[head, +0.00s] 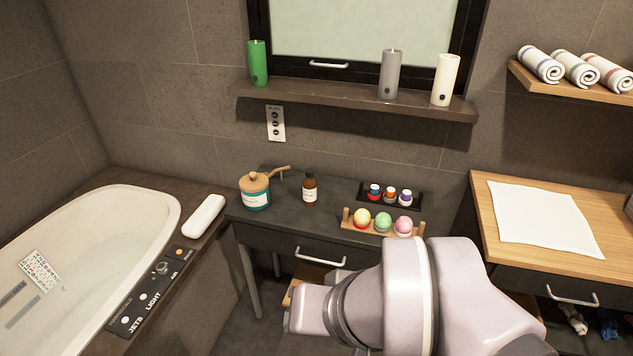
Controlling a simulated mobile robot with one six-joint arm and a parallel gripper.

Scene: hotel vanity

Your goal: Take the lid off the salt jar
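The salt jar (256,200) is a teal jar with a pale label. It stands upright on the left end of the dark vanity table (325,225). Its round wooden lid (254,183) with a knob sits on top of it. A wooden handle (278,170) shows beside the lid at upper right; I cannot tell whether it belongs to a scoop in the jar or lies behind it. My pale arm reaches in from the lower right, in front of the table and apart from the jar. My gripper itself is not visible.
A brown bottle (310,189) stands just right of the jar. Further right are a wooden rack (352,224) of coloured balls and a black tray (411,205) of small bottles. A bathtub (150,202) lies left. A candle shelf (330,97) runs above. The table's front left is clear.

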